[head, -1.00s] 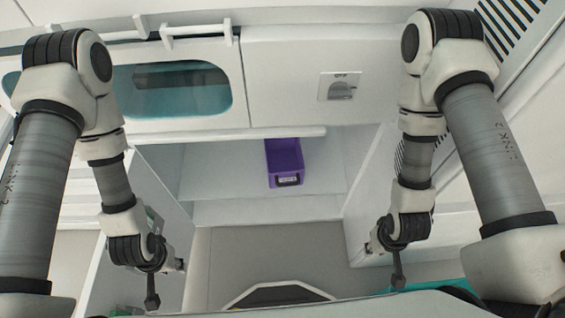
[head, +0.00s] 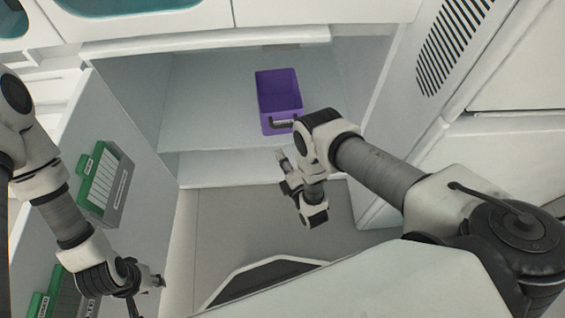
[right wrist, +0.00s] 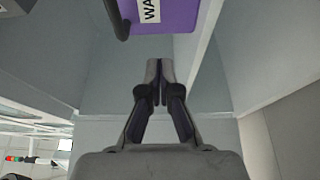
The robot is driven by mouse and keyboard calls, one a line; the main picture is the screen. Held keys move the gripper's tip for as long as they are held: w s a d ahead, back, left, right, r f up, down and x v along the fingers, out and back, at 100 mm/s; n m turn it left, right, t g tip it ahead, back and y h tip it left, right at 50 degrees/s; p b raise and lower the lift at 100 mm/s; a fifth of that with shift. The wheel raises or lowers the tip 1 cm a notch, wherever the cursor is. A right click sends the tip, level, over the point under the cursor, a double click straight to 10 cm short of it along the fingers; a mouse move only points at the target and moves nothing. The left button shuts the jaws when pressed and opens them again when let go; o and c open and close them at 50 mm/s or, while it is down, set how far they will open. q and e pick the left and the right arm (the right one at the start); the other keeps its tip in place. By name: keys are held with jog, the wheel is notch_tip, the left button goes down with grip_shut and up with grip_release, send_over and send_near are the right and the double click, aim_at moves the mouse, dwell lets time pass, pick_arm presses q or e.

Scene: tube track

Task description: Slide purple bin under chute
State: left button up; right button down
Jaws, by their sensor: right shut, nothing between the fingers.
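The purple bin (head: 266,92) stands upright and open-topped on the floor of the white cabinet recess, its dark handle (head: 284,122) facing me. In the right wrist view the bin (right wrist: 182,18) shows at the top with part of a white label. My right gripper (head: 281,155) is in front of the bin, near its handle and apart from it. In the right wrist view its fingers (right wrist: 159,66) are together and empty. My left gripper (head: 160,282) is low at the left, far from the bin; its finger opening is unclear. The chute is not clearly visible now.
The recess has a raised front sill (head: 235,170) and an overhanging top edge (head: 205,42). An open white door (head: 130,150) at the left carries green-and-grey boxes (head: 105,184). A vented panel (head: 452,45) bounds the right. The recess floor left of the bin is clear.

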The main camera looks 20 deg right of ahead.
jog(key=shift+w+d+b, duration=0.3)
jog(key=shift+w+b, duration=0.05)
jog(key=shift+w, duration=1.1)
jog(key=shift+w+d+b, duration=0.3)
jog(key=shift+w+d, duration=0.05)
jog(key=shift+w, duration=1.1)
jog(key=shift+w+d+b, duration=0.3)
jog(key=shift+w+b, duration=0.05)
jog(key=shift+w, duration=1.1)
jog(key=shift+w+d+f+b, duration=0.15)
jog(key=shift+w+d+b, duration=0.5)
jog(key=shift+w, duration=0.25)
jog(key=shift+w+d, duration=0.1)
jog(key=shift+d, duration=0.05)
